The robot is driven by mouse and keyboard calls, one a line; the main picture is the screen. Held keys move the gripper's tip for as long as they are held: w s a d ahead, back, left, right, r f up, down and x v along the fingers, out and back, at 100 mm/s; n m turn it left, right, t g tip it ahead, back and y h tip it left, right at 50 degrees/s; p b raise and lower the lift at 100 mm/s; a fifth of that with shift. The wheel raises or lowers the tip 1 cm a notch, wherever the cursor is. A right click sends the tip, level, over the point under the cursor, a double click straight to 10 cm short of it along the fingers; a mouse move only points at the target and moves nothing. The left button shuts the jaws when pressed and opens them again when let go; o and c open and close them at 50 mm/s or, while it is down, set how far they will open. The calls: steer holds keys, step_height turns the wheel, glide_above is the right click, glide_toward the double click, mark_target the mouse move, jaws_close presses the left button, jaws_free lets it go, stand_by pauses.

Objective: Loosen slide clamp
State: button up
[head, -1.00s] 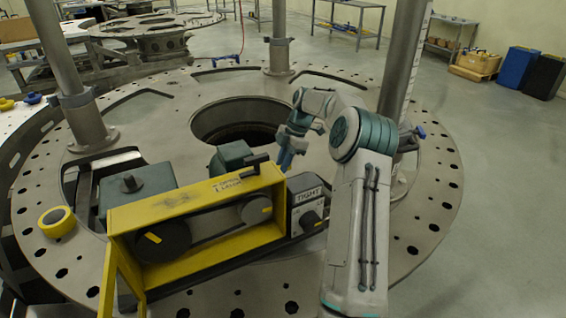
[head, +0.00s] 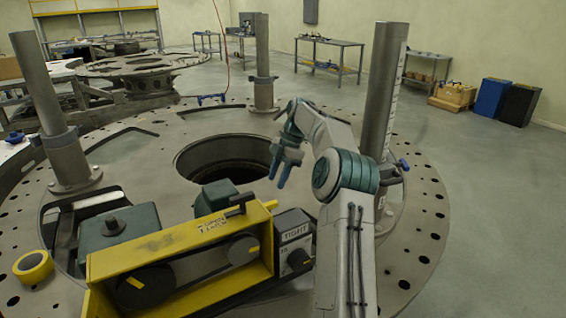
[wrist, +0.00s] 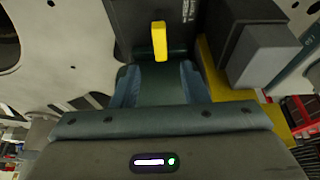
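My gripper (head: 284,165) hangs with its blue fingers pointing down, above and right of the yellow guard frame (head: 181,243). In the wrist view its two fingers (wrist: 160,86) stand apart with nothing between them. A short yellow bar (wrist: 159,41) on a dark panel lies beyond the fingertips. In the head view a black lever (head: 239,206) sits on top of the guard, near small lettering. A dark box labelled TIGHT (head: 295,236) with a round knob (head: 299,260) stands at the guard's right end. I cannot tell which part is the slide clamp.
Green housings (head: 115,237) stand behind the guard on the round turret plate (head: 415,225). The plate has a large central hole (head: 224,158) and upright posts (head: 383,85). A yellow tape roll (head: 33,267) lies at left. Open floor lies to the right.

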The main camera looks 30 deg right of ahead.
steer(key=shift+p+v, duration=0.5)
steer(key=shift+v, duration=2.2)
steer(key=s+a+r+m+h, duration=0.1)
steer(key=s+a+r+m, duration=0.1)
steer(key=s+a+m, duration=0.3)
steer(key=s+a+r+h, duration=0.2)
steer(key=a, duration=0.6)
steer(key=s+a+r+m+h, duration=0.1)
steer(key=s+a+r+m, duration=0.1)
steer(key=s+a+m, duration=0.3)
steer(key=s+a+f+m+t, duration=0.1)
steer(key=s+a+f+m, duration=0.2)
steer(key=s, duration=0.8)
steer(key=s+a+f+m+t, duration=0.2)
steer(key=s+f+m, duration=0.3)
steer(key=s, duration=0.7)
steer(key=shift+a+f+m+t, duration=0.25)
steer(key=shift+a+m+t, duration=0.05)
steer(key=shift+a, duration=0.35)
